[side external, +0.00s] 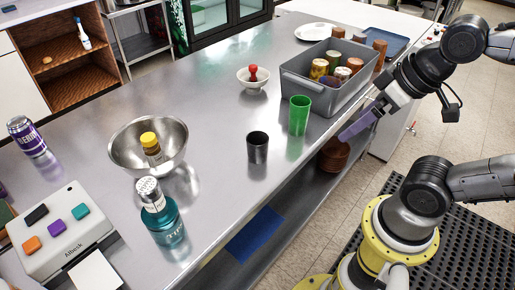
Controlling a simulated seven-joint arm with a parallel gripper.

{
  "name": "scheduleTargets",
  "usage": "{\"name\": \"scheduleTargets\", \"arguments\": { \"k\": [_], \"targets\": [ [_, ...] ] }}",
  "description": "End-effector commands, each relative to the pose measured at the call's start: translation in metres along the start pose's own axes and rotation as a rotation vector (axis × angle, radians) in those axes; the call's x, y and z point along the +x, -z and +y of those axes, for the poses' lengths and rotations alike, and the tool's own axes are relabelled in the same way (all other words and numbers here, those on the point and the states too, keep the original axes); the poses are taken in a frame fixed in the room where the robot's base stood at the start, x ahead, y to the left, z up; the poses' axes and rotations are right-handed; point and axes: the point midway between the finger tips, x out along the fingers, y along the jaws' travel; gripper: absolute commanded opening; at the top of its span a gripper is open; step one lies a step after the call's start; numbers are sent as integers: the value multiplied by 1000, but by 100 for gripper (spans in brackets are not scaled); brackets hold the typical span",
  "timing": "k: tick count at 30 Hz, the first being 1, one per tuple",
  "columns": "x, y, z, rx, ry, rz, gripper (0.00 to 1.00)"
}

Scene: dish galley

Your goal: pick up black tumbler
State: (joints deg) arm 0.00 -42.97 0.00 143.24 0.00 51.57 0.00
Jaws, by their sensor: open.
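The black tumbler (257,148) stands upright on the steel counter (225,105), near its front edge. A green tumbler (299,115) stands to its right and a little farther back. My gripper (350,132) is off to the right, beyond the green tumbler and beside the counter's front edge. It is apart from both tumblers. Its purple fingers are seen nearly edge-on, and nothing shows between them.
A grey bin (318,98) with several jars stands behind the green tumbler. A white bowl (253,79) holds a red-topped item. A steel mixing bowl (122,151) holds a yellow-capped bottle (151,145). A teal bottle (162,222) stands nearer. The counter around the black tumbler is clear.

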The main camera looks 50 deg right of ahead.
Motion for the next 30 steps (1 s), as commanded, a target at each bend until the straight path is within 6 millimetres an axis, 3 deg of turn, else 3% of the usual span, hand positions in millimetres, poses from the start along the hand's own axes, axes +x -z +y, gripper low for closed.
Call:
{"name": "scheduleTargets", "arguments": {
  "k": [8, 11, 15, 17, 21, 24, 30],
  "targets": [
    [-3, 5, -3, -147, 14, 17, 100],
    [-8, 25, -12, -311, 48, 50, 100],
    [0, 68, -25, -545, 116, 52, 100],
    [11, 89, -28, -633, 150, 47, 100],
    [54, 135, -31, -789, 240, 28, 100],
    [88, 154, -28, -819, 292, 4, 100],
    [134, 156, -17, -755, 346, -72, 100]
  ]
}}
